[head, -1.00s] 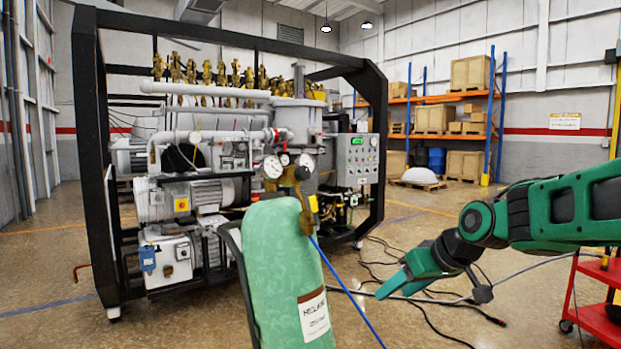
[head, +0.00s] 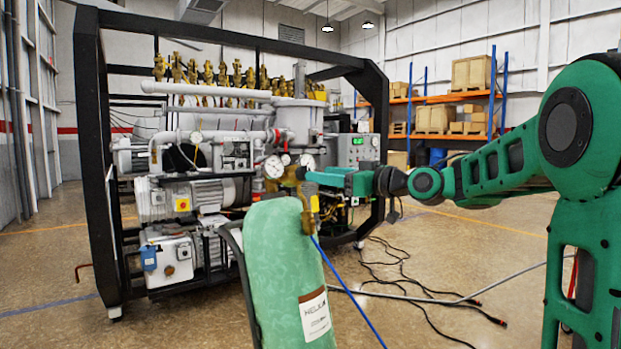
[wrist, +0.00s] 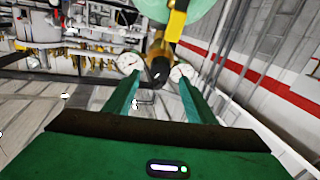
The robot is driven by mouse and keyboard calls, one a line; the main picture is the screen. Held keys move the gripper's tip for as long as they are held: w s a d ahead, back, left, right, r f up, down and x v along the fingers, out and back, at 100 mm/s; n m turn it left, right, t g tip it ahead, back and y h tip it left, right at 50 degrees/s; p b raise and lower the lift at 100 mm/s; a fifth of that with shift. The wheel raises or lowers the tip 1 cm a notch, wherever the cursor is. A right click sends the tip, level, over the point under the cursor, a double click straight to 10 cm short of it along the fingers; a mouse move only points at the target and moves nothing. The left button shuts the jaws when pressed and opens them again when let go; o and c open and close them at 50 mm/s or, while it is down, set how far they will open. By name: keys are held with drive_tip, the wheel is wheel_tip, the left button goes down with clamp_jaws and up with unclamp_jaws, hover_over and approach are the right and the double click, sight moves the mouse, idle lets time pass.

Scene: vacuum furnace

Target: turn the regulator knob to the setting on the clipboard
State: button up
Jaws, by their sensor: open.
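A green gas cylinder (head: 282,262) stands in front, with a brass regulator (head: 289,177) and two round white gauges (head: 273,167) on top. My gripper (head: 302,176) reaches in level from the right, its tips close by the regulator. In the wrist view my two green fingers (wrist: 160,79) are spread apart. The dark end of the regulator knob (wrist: 160,70) shows between the tips, with a gauge on each side. I cannot tell whether a finger touches it. The gauge readings are too small to tell. I cannot make out a clipboard in either view.
The vacuum furnace in its black frame (head: 91,150) stands behind the cylinder. A blue hose (head: 345,290) runs down from the regulator. Cables (head: 400,285) lie on the floor to the right. Shelving with wooden crates (head: 472,72) stands far back.

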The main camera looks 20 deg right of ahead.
sight(303, 174)
drive_tip(key=shift+x, duration=2.5)
drive_tip(key=c, duration=1)
